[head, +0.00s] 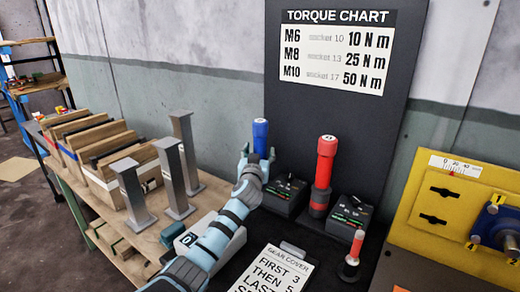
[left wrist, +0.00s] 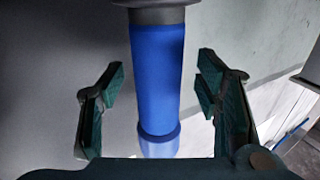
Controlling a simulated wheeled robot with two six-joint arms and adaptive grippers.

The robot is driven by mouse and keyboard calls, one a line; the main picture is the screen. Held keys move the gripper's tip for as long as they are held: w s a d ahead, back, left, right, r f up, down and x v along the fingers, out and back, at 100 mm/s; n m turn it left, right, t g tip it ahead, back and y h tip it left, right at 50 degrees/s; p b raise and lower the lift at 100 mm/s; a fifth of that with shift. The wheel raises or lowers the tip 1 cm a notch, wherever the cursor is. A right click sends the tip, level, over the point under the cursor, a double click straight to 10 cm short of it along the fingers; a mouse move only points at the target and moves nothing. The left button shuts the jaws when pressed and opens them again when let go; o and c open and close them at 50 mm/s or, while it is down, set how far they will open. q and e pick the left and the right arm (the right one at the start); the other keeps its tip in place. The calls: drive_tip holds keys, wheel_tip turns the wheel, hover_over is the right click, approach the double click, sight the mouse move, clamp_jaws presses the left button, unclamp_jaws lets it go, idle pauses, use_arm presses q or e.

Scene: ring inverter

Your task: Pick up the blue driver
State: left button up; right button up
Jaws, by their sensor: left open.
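The blue driver (head: 260,137) stands upright at the back of the bench, against the dark board. Its lower part is hidden behind my left gripper (head: 257,158) in the head view. In the left wrist view the blue driver (left wrist: 157,75) fills the middle, with its blue grip between the two open fingers of my left gripper (left wrist: 160,100). A gap shows on both sides, so neither finger appears to touch it. My right gripper is not in view.
A red driver (head: 326,165) stands just right of the blue one. Black control boxes (head: 286,192) sit near both. A small red tool (head: 356,246) stands in front. Grey posts (head: 184,150) and wooden bins (head: 100,150) are left. A yellow panel (head: 455,200) is right.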

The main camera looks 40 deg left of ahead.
use_arm(q)
drive_tip(key=shift+w+a+f, duration=0.1)
drive_tip(key=shift+w+a, duration=0.2)
drive_tip(key=shift+w, duration=0.35)
drive_tip(key=shift+s, duration=0.1)
clamp_jaws()
